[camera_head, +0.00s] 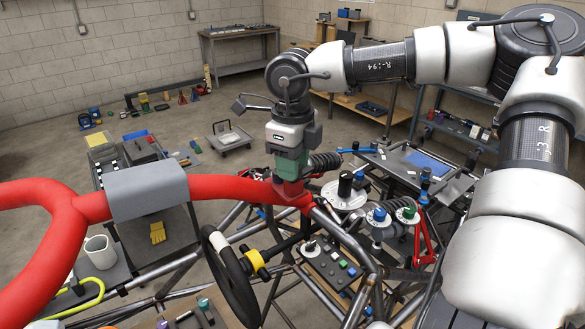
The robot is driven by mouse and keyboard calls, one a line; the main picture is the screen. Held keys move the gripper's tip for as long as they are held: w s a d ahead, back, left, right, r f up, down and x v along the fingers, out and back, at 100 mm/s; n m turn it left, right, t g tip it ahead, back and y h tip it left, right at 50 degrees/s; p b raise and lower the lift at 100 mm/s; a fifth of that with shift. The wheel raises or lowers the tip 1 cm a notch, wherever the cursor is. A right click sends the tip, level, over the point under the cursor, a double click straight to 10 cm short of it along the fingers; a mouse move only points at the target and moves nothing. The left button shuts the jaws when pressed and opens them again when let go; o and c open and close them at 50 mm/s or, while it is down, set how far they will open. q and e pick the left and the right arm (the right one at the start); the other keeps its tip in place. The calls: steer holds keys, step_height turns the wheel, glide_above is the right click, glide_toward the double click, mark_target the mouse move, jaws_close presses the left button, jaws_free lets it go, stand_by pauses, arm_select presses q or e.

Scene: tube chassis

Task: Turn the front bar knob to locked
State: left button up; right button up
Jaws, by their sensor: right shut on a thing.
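My right gripper (291,190) points down at the right end of the red padded bar (235,187). It is shut on the front bar knob there. The fingers and the bar hide nearly all of the knob, so its turn angle cannot be read. My left gripper is not in view.
Right of the gripper, a black-topped dial (345,185), a blue knob (379,214) and a green knob (408,213) stand on pale discs. A steering wheel (232,275) and a switch panel (330,265) sit below among the tubes.

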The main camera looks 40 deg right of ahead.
steer(key=n+b, duration=0.3)
steer(key=shift+f+n, duration=0.1)
steer(key=shift+n, duration=0.2)
steer(key=n+b, duration=0.2)
steer(key=n, duration=0.2)
steer(key=shift+n, duration=0.3)
steer(key=n, duration=0.3)
steer(key=shift+r+n+b, duration=0.2)
steer(key=shift+n+b, duration=0.1)
steer(key=shift+b, duration=0.05)
steer(key=n, duration=0.4)
steer(key=shift+r+n, duration=0.1)
steer(key=shift+n, duration=0.2)
steer(key=o, duration=0.9)
steer(key=shift+o, duration=0.2)
